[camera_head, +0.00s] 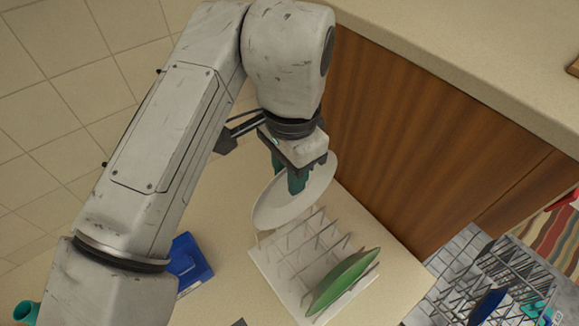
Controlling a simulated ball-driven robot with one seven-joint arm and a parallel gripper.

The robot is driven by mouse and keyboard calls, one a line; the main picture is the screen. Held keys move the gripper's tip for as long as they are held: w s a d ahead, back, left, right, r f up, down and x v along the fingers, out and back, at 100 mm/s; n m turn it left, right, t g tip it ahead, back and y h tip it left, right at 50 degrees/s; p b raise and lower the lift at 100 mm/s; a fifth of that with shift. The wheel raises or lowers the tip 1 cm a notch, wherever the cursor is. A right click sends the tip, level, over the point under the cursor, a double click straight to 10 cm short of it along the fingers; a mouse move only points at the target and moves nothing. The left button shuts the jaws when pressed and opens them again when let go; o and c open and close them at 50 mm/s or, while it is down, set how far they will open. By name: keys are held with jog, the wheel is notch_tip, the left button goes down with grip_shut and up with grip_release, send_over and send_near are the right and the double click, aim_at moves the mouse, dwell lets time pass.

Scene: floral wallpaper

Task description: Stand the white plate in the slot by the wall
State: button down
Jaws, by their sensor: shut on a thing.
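The white plate (318,192) is held by its upper part in my gripper (296,184), whose green fingers are shut on it. The plate is tilted and hangs at the far left end of the dish rack (262,262). The rack has a pale base and several grey wire slots (308,238). A green plate (345,277) leans in the slots at the rack's near right end. The plate's lower edge is close to the wires; I cannot tell whether it touches them or sits in a slot.
A blue object (187,262) lies on the counter left of the rack. A teal cup (27,312) stands at the lower left. A wooden panel (410,140) rises behind the counter (395,268). A lower wire rack (480,270) with dishes is at the right.

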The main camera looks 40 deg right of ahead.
aim_at(290, 206)
jog(key=shift+f+b, duration=2.9)
jog(key=shift+f, duration=0.6)
jog(key=shift+f+b, duration=0.95)
jog(key=shift+f, duration=0.7)
jog(key=c, duration=0.8)
grip_release()
notch_tip(290, 206, up, 11)
jog(key=shift+f, duration=0.1)
